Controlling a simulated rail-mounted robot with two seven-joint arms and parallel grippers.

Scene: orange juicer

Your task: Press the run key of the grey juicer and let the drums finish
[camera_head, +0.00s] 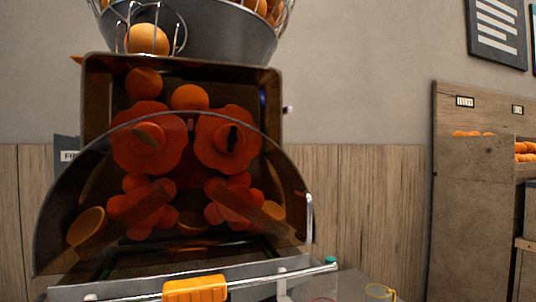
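The grey juicer (100,290) fills the left and middle of the head view. Behind its dark, see-through front cover (60,220) are two lobed orange-red drums, left (125,140) and right (212,146). Lower lobed rollers (240,203) sit beneath them. Two whole oranges, one (143,82) and another (190,97), rest above the drums. Cut halves show at the left (86,226) and right (273,210). A pale bar with a small teal end (331,261) crosses the lower front. I cannot identify the run key. Neither gripper is in view.
A wire basket of oranges (147,39) sits on top in a grey bowl (225,35). An orange block (195,289) is at the lower front. A yellow-rimmed object (380,291) is cut off at bottom right. A wooden shelf unit (470,190) stands at right.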

